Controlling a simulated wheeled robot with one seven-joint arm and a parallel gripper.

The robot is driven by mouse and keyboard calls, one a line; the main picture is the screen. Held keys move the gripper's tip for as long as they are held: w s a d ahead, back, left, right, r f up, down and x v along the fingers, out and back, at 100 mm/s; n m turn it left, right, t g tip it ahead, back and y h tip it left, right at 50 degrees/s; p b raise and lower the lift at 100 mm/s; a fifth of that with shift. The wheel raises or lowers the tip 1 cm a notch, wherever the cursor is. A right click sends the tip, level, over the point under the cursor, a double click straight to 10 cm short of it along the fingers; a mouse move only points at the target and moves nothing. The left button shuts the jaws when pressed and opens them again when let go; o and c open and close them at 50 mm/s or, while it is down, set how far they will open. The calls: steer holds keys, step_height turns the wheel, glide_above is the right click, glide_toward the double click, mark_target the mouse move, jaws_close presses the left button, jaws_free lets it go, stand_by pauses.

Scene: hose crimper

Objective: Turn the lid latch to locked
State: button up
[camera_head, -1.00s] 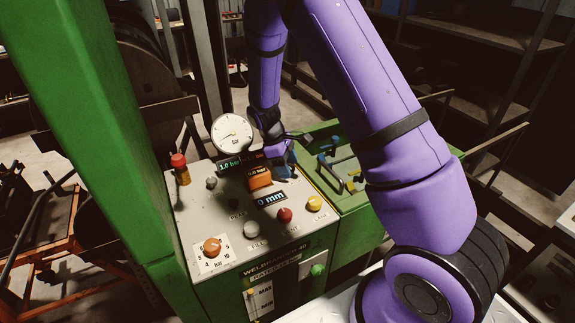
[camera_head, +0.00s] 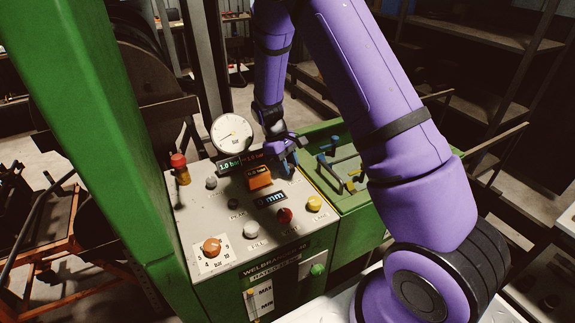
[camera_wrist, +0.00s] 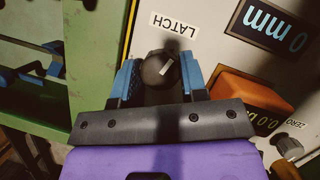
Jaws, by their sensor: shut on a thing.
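The lid latch is a dark round knob (camera_wrist: 158,69) with a pale pointer mark, beside a white label reading LATCH (camera_wrist: 174,24) in the wrist view. The label appears upside down there. The pointer mark slants toward the upper right of that picture. My gripper (camera_wrist: 160,76) has its blue-padded fingers on both sides of the knob and is shut on it. In the head view my gripper (camera_head: 284,152) is at the panel's far right corner, and it hides the knob there.
The grey control panel (camera_head: 190,222) carries a pressure gauge (camera_head: 232,133), an orange display box (camera_head: 259,177), a red knob (camera_head: 285,215), a yellow knob (camera_head: 314,204) and an orange knob (camera_head: 212,247). A green tray (camera_head: 350,205) with tools adjoins on the right.

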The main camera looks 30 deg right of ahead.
steer(key=m+y, duration=0.1)
steer(key=m, duration=0.2)
steer(key=m+y, duration=0.1)
steer(key=m, duration=0.3)
steer(key=shift+d+y, duration=0.15)
steer(key=shift+y, duration=0.25)
steer(key=m+y, duration=0.1)
steer(key=m, duration=0.3)
steer(key=shift+d+m+t+y, duration=0.1)
steer(key=shift+m+t+y, duration=0.4)
steer(key=shift+m, duration=1.1)
steer(key=o, duration=0.9)
steer(key=v, duration=1)
steer(key=shift+d+r, duration=0.25)
steer(key=shift+r, duration=0.05)
steer(key=shift+w, duration=0.1)
